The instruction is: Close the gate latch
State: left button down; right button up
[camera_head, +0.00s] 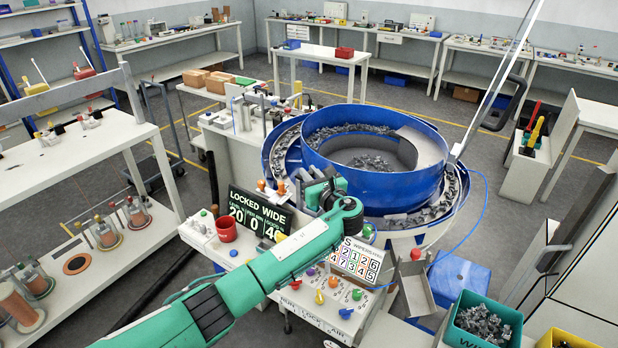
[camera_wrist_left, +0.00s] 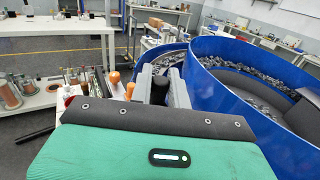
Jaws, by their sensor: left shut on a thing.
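My left gripper (camera_head: 318,188) reaches in over the control panel to the near left edge of the blue bowl (camera_head: 375,195). In the left wrist view its grey fingers (camera_wrist_left: 165,88) are close together, shut on a small part beside the blue bowl wall (camera_wrist_left: 205,80). That part stands where the gate latch would be, but the fingers and wrist hide most of it, so its position cannot be told. Orange knobs (camera_wrist_left: 115,78) stand just left of the fingers. My right gripper is in neither view.
A display reading "LOCKED WIDE" (camera_head: 258,212) and a red cup (camera_head: 227,228) stand left of the gripper. The control panel (camera_head: 325,300) carries several coloured knobs. A number card (camera_head: 357,260) stands below the wrist. A green bin of connectors (camera_head: 484,322) is at lower right.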

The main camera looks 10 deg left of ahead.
pick_arm(q)
jog(key=shift+w+n+g+y, duration=0.1)
jog(key=shift+n+g+y, duration=0.3)
jog(key=shift+y, duration=0.1)
jog(key=c, duration=1.4)
grip_release()
jog(key=shift+w, duration=0.1)
jog(key=shift+o, duration=0.2)
jog(key=b+v, duration=0.4)
jog(key=v, duration=0.9)
jog(key=shift+s+d+b, duration=0.25)
jog(key=shift+s+b, duration=0.05)
jog(key=shift+s, duration=0.05)
